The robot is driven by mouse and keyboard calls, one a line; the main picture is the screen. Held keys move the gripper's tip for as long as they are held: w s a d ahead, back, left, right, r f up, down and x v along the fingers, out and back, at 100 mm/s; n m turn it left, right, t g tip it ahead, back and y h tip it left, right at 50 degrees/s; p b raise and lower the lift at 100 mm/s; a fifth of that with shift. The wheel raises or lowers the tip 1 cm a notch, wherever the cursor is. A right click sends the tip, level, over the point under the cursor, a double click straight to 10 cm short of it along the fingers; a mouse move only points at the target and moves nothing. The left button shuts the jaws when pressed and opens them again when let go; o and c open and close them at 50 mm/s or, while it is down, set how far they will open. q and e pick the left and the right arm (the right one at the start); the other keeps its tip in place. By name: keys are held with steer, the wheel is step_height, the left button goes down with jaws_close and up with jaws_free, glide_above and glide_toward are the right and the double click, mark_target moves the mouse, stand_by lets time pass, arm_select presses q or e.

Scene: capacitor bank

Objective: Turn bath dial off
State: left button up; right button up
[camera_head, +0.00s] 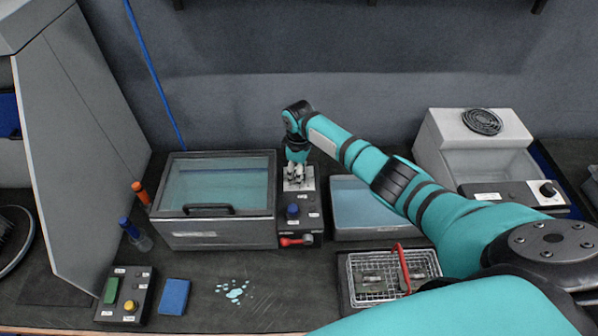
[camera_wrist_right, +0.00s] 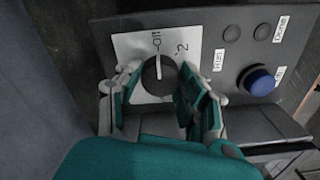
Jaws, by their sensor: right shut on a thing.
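The bath dial (camera_wrist_right: 152,77) is a round black knob with a white line, on a pale plate (camera_wrist_right: 128,46) marked "Off" and "2". The line runs up toward the "Off" mark in the right wrist view. My right gripper (camera_wrist_right: 160,88) has its fingers on either side of the knob and is shut on it. In the head view my right gripper (camera_head: 298,178) is over the top of the dark control panel (camera_head: 289,225) and hides the dial. My left gripper is not in view.
A glass-lidded bath (camera_head: 215,185) stands left of the panel. A blue button (camera_head: 292,210) and red lever (camera_head: 295,241) are below the dial. An open water tray (camera_head: 365,205) and wire basket (camera_head: 375,280) are to the right. A small puddle (camera_head: 234,290) lies in front.

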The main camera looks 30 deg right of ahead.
steer(key=shift+w, duration=0.1)
stand_by(0.3)
steer(key=o, duration=1.2)
steer(key=shift+r, duration=0.1)
step_height(320, 180, up, 12)
steer(key=shift+f, duration=0.1)
